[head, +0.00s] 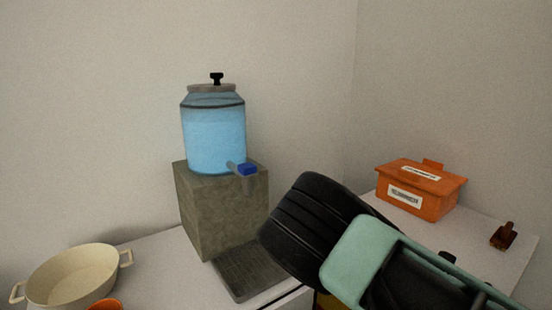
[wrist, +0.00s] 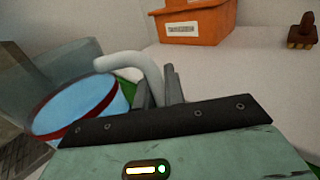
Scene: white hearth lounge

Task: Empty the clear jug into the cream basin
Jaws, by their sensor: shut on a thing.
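The cream basin (head: 72,278) is a round, two-handled pan at the lower left of the head view, on the white top. The clear jug (wrist: 72,108) shows in the wrist view at left, with blue liquid inside and a red band. Its pale curved handle (wrist: 140,64) reaches to my gripper (wrist: 162,88), which is shut on it. Much of the jug's lower part is hidden by my gripper's body. In the head view my arm hides the jug and the fingers. The basin is outside the wrist view.
A dispenser of blue liquid (head: 214,138) stands on a stone block (head: 220,215), with a blue tap and a grated tray (head: 248,270) below. An orange box (head: 418,190) and a brown stamp (head: 503,236) sit at right. An orange item (head: 106,304) is by the basin.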

